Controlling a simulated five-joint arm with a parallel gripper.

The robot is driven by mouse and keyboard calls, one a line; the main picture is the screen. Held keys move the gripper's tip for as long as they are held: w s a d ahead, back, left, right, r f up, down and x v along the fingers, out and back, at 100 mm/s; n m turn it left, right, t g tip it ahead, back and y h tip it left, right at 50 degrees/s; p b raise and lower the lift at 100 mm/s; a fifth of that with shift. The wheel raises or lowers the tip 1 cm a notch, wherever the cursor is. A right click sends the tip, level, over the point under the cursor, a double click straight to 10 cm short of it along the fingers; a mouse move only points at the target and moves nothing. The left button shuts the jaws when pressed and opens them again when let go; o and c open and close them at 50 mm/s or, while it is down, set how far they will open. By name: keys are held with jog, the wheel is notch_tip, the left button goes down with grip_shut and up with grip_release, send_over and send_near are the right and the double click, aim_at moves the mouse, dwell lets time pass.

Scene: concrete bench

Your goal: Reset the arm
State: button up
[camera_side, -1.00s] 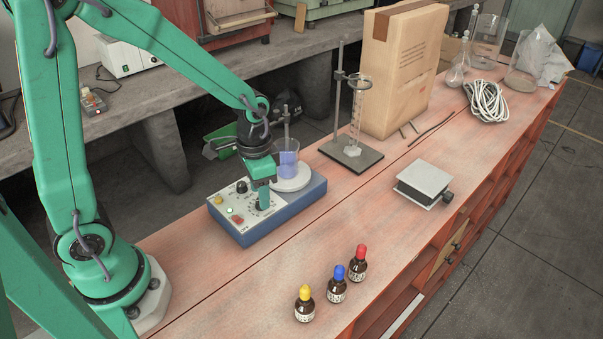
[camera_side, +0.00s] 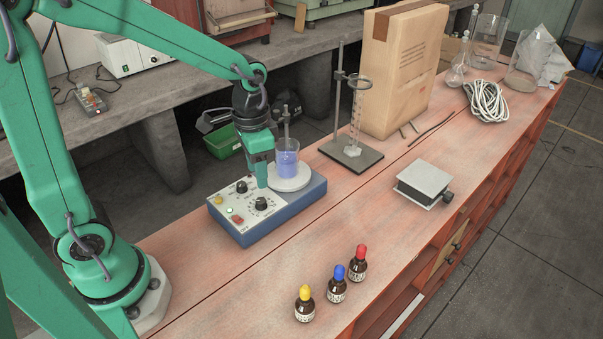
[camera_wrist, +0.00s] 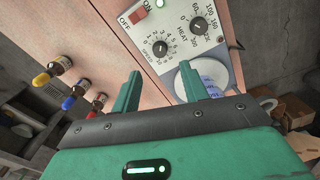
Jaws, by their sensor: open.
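My gripper (camera_side: 262,182) is open and empty, pointing down just above the control panel of the blue and white hotplate stirrer (camera_side: 285,209). In the wrist view my gripper (camera_wrist: 160,72) shows its two green fingers apart, with the panel beyond them. The panel has a black knob (camera_side: 261,204) below the fingertips, a second knob, a red switch (camera_side: 237,219) and a green light. A beaker of blue liquid (camera_side: 288,163) stands on the round white plate (camera_side: 292,183), close beside my gripper; the fingers partly hide the plate in the wrist view.
Bottles with yellow (camera_side: 305,304), blue (camera_side: 337,285) and red (camera_side: 358,263) caps stand at the front. A ring stand (camera_side: 352,153), cardboard box (camera_side: 402,75), small grey platform (camera_side: 423,185), coiled cable (camera_side: 487,101) and glassware sit further right.

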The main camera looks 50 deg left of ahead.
jog(key=s+a+r+n+t, duration=0.2)
jog(key=s+r+t, duration=0.3)
jog(key=s+r, duration=0.5)
jog(key=shift+r+n+t, duration=0.3)
jog(key=shift+r+n, duration=0.1)
jog(key=shift+n, duration=0.5)
